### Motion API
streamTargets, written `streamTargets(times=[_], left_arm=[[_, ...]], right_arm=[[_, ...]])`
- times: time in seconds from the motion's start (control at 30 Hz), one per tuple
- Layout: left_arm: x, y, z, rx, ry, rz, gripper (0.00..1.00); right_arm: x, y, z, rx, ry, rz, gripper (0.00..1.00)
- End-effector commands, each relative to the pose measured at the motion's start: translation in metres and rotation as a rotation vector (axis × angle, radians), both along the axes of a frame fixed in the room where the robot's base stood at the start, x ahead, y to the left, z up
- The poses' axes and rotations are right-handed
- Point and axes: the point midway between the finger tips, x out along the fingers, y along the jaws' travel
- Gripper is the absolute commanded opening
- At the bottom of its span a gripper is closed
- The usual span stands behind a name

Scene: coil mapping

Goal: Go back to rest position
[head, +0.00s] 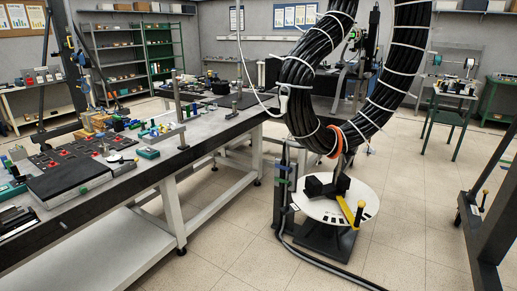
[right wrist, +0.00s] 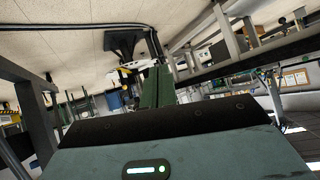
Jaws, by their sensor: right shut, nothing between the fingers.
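My right gripper (right wrist: 157,86) shows in the right wrist view, past its dark housing with a green light. Its two green fingers are together, with nothing between them. Neither gripper shows in the head view. A thick coil of black cable (head: 310,75) with white ties hangs in the upper middle of the head view. An orange band (head: 336,143) is around its lowest part. Its top is cut off by the frame.
A long workbench (head: 215,130) with many small parts runs along the left. Below the coil stands a round white table (head: 310,207) with a black fixture and a yellow handle (head: 348,212). A dark post (head: 488,230) stands at the right edge.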

Motion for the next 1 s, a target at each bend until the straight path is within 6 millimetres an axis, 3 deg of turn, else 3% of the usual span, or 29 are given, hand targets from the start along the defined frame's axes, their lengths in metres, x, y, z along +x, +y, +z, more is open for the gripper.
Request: streamTargets(times=[0.03,0.1,0.2,0.3,1.0], left_arm=[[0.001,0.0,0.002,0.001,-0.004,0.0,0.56],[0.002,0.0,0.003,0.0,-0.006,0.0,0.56],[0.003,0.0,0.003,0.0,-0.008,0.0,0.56],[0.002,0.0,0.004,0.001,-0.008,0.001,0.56],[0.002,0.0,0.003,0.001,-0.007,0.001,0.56]], right_arm=[[-0.028,0.004,-0.007,-0.031,0.035,0.027,0.0],[-0.057,0.008,-0.014,-0.068,0.071,0.059,0.0],[-0.087,0.012,-0.02,-0.103,0.107,0.093,0.0],[-0.103,0.015,-0.022,-0.122,0.126,0.114,0.0],[-0.109,0.016,-0.023,-0.13,0.132,0.12,0.0]])
